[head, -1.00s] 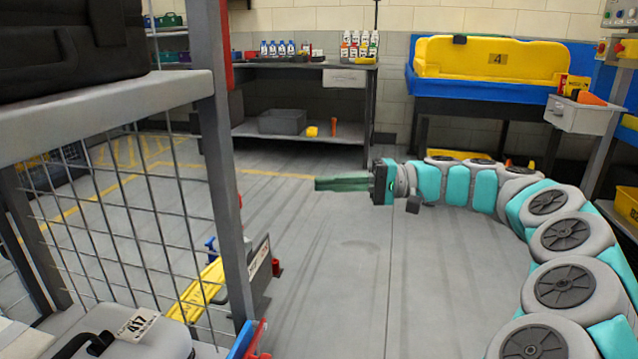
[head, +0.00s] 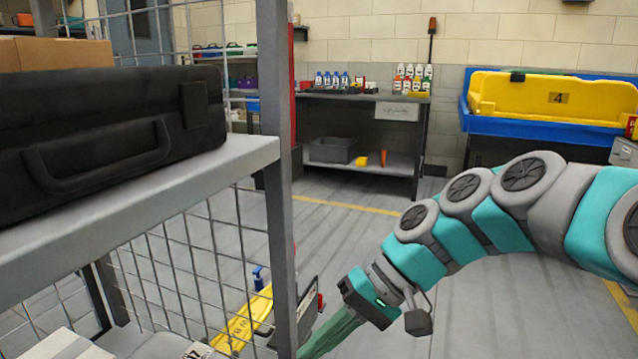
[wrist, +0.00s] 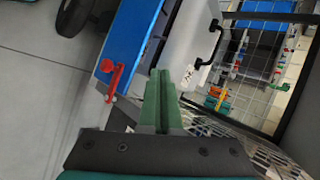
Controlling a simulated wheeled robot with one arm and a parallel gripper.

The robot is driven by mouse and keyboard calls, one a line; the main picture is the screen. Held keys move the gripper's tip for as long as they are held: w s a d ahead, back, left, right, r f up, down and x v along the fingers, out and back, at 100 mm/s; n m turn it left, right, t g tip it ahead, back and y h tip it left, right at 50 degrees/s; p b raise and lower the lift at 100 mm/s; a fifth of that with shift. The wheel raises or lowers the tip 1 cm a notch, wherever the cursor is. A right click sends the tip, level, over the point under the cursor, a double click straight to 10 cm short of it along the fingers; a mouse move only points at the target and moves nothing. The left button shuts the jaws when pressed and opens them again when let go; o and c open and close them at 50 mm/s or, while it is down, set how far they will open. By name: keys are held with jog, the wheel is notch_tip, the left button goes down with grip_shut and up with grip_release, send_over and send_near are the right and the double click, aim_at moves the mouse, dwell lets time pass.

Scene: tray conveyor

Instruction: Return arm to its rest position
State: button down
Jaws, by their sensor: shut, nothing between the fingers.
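My gripper (head: 318,345) is at the bottom centre of the head view, its green fingers pointing down and left beside the grey shelf post. In the wrist view the two green fingers (wrist: 160,80) lie together with nothing between them. My teal and grey arm curves in from the right of the head view and slopes down to the gripper. In the wrist view the fingers overlap a pale grey case (wrist: 185,45) with a black handle and a blue surface (wrist: 133,45) with a red latch-like part; I cannot tell whether they touch.
A wire-sided shelf rack (head: 262,150) stands close on the left, with a black case (head: 110,135) on it. A yellow floor sign (head: 243,320) is behind its mesh. A workbench (head: 345,98) and a blue table with a yellow tray (head: 550,97) stand at the back. Open floor lies between.

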jog(key=s+d+f+h+p, duration=0.2)
jog(key=s+d+f+h, duration=0.2)
jog(key=s+d, duration=0.3)
jog(key=s+d+f+m+h+p, duration=0.1)
jog(key=s+d+f+h+p, duration=0.1)
jog(key=s+d+f+h, duration=0.3)
jog(key=s+d, duration=0.3)
jog(key=s, duration=0.1)
jog(key=shift+t, duration=0.3)
jog(key=shift+d, duration=0.1)
